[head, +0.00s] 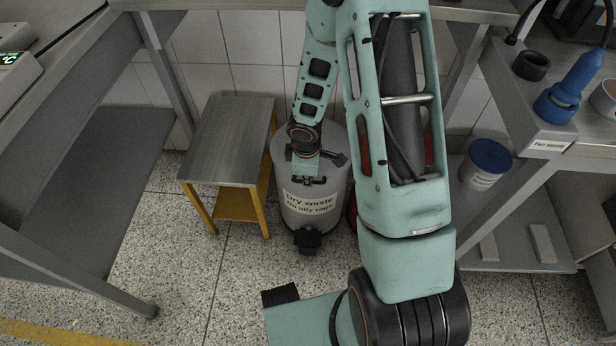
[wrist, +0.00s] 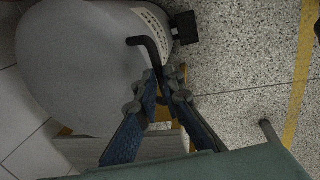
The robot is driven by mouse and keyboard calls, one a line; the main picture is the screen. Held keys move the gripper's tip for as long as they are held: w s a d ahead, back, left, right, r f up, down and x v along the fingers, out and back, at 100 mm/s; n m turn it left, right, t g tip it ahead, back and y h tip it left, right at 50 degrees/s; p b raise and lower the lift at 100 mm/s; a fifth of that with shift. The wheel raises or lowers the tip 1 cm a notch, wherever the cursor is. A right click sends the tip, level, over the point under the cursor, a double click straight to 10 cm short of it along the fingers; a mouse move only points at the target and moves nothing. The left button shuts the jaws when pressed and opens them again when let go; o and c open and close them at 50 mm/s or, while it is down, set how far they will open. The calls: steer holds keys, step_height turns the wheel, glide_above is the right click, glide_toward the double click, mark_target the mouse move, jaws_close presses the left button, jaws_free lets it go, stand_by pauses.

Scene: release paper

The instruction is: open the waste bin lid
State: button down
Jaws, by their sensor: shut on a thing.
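The waste bin (head: 310,212) is a grey cylinder with a "Dry waste / No oily rags" label, standing on the floor at the middle of the head view. Its round grey lid (wrist: 75,65) fills the left of the wrist view and looks down on the bin. A black bent handle (wrist: 147,42) shows at the lid's edge. My gripper (wrist: 166,86) is shut on this handle; its fingertips hide part of it. In the head view my gripper (head: 309,181) is at the bin's front upper edge, and my arm hides part of the lid.
A black pedal (head: 307,239) sticks out at the bin's foot. A metal-topped stool (head: 228,140) with yellow legs stands close left of the bin. A red object (head: 364,150) is partly hidden behind my arm. A blue-lidded tub (head: 487,164) is on the right. Floor in front is clear.

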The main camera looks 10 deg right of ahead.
steer(key=shift+r, duration=0.1)
steer(key=shift+w+r+p, duration=0.1)
steer(key=shift+r+p, duration=0.4)
steer(key=shift+p, duration=0.1)
steer(key=w+d+r+p, duration=0.1)
steer(key=w+r+p, duration=0.1)
steer(key=r+p, duration=0.4)
steer(key=w+d+r+p, duration=0.1)
steer(key=w+r+p, duration=0.2)
steer(key=r+p, duration=0.3)
steer(key=shift+w+p, duration=0.35)
steer(key=shift+p, duration=0.8)
steer(key=c, duration=2.3)
jaws_free()
steer(key=shift+w+f, duration=0.1)
steer(key=shift+f, duration=0.15)
steer(key=shift+c, duration=0.2)
steer(key=o, duration=0.3)
step_height(320, 180, up, 12)
steer(key=s, duration=0.2)
steer(key=shift+s+a, duration=0.2)
steer(key=shift+a, duration=0.15)
steer(key=shift+f+b, duration=0.2)
steer(key=shift+b, duration=0.15)
